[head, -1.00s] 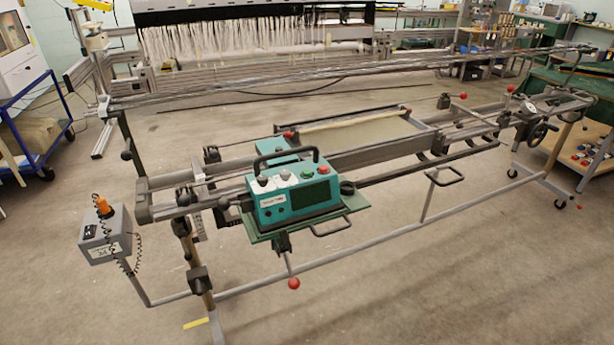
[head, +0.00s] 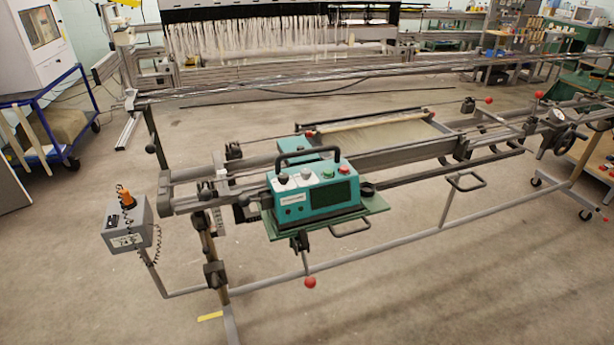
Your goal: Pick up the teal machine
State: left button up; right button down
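The teal machine (head: 318,196) sits upright on a green plate at the near left part of a long metal frame. It has a black carrying handle (head: 307,154) arched over its top, a dark panel on its front, and knobs and red and green buttons on top. Neither of my grippers shows in the head view, so nothing of mine is seen touching the machine.
The metal frame (head: 400,160) runs across the view, with a lower rail (head: 390,245) near the floor. A blue cart (head: 45,125) stands at the left. The floor in front is clear.

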aim_at(301, 202)
jog(key=z, duration=4.8)
jog(key=u, duration=4.2)
jog(key=i+u, duration=0.15)
jog(key=u, duration=0.25)
jog(key=i+l+u, duration=0.1)
jog(key=u, duration=0.35)
jog(key=i+l+u, duration=0.1)
jog(key=u, duration=0.3)
